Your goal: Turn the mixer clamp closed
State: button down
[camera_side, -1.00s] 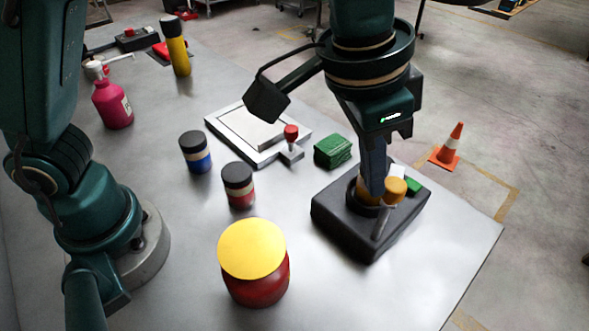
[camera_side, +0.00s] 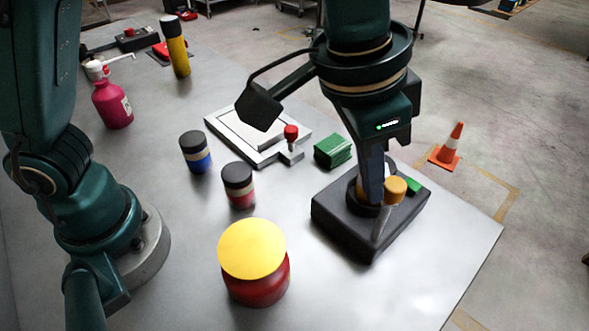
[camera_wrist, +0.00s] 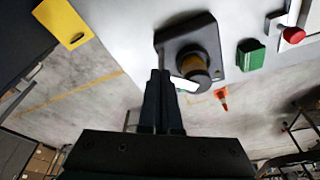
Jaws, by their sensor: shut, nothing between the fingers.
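The mixer is a dark square base (camera_side: 340,229) near the right edge of the table, with a round well, an orange knob (camera_side: 395,189) and a slanted grey metal lever (camera_side: 381,224) on it. I cannot tell which part is the clamp. My gripper (camera_side: 371,196) is shut and empty, pointing down over the well, just left of the orange knob. The side view does not show whether it touches anything. In the wrist view the shut fingers (camera_wrist: 159,78) reach towards the mixer base (camera_wrist: 208,36), which carries an orange-brown band (camera_wrist: 190,60) under a dark top.
A green block (camera_side: 333,151) and a white tray with a red-knobbed handle (camera_side: 291,132) stand behind the mixer. A red jar with a yellow lid (camera_side: 252,249) stands front left, with two dark-lidded jars behind it. An orange cone (camera_side: 449,147) is on the floor.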

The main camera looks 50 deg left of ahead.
notch_tip(320, 180, up, 6)
jog(key=shift+f, duration=0.1)
dwell(0.4)
jog(key=s+a+r+n+t, duration=0.1)
jog(key=a+r+n, duration=0.1)
jog(key=a, duration=0.5)
jog(key=s+a+r+n+t, duration=0.1)
jog(key=a+r+n, duration=0.1)
jog(key=a, duration=0.6)
jog(key=s+a+f+n, duration=0.1)
jog(key=s+a+f, duration=0.1)
jog(key=f, duration=0.3)
jog(key=s+a+f+n+t+y, duration=0.1)
jog(key=s+a+f, duration=0.2)
jog(key=s+f, duration=0.1)
jog(key=shift+s+a+f, duration=0.3)
jog(key=shift+s+f, duration=0.05)
jog(key=shift+s, duration=0.25)
